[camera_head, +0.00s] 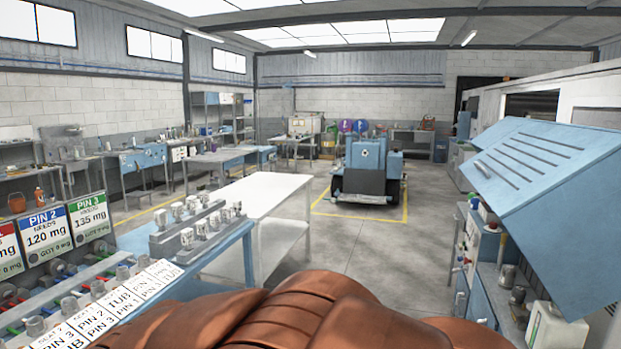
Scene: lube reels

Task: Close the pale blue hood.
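The pale blue hood (548,168) is at the right of the head view. It stands raised and tilted, with several dark slots in its upper face. It overhangs a bench (490,310) with blue panels, and there is open space between hood and bench top. Copper-coloured links of my arm fill the bottom middle of the view. My gripper is not in view, so its place relative to the hood cannot be seen.
A white jug (556,328) and dark bottles (507,277) stand under the hood. A white table (262,195) and a blue bench (215,243) with metal parts are left of centre. A blue vehicle (367,170) stands farther back. The grey floor (385,262) between is clear.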

